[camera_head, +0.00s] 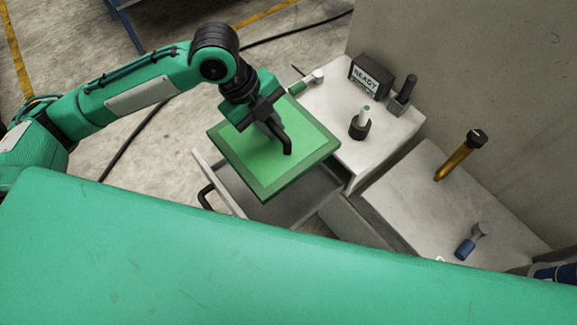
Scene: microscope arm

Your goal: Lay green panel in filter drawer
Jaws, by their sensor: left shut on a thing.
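The green panel (258,166) is a flat square with a darker green border. It shows above the open filter drawer (318,187), a grey drawer with a dark handle on its left front, and hides much of the drawer's inside. My left gripper (285,148) comes down over the middle of the panel and is shut on it; the grip point itself is partly hidden by the dark fingers. The panel looks tilted a little and apart from the drawer floor, though the exact gap is hard to tell.
A white cabinet top (335,120) behind the drawer carries a small READY display (369,76) and dark holders. A lower grey surface (420,190) at right bears an amber tube (455,160) and a blue-capped item (466,247). A wall stands behind.

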